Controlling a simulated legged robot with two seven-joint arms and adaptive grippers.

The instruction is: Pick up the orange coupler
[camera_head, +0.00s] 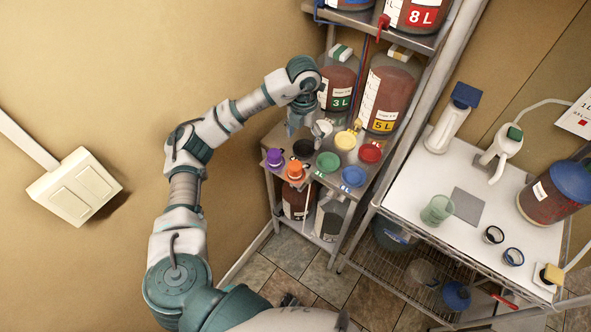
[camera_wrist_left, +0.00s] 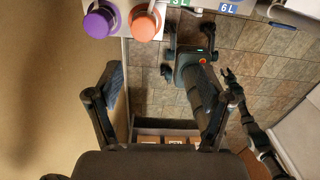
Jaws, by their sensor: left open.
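The orange coupler (camera_head: 295,169) stands near the front left of the small metal table, beside the purple coupler (camera_head: 274,157). In the left wrist view the orange coupler (camera_wrist_left: 144,25) is at the top, just right of the purple coupler (camera_wrist_left: 99,21). My left gripper (camera_head: 293,127) is above the table's back left, up from the orange coupler in the head view and apart from it. Its fingers (camera_wrist_left: 160,80) are spread with nothing between them. A dark jointed arm, likely my right one, shows in the wrist view; its jaw state is unclear.
The small table also holds green (camera_head: 328,162), blue (camera_head: 353,176), red (camera_head: 370,152), yellow (camera_head: 345,140) and black (camera_head: 303,148) round pieces. Large jugs (camera_head: 337,87) stand behind. A metal rack with a white worktop (camera_head: 410,170) is at the right. A wall borders the left.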

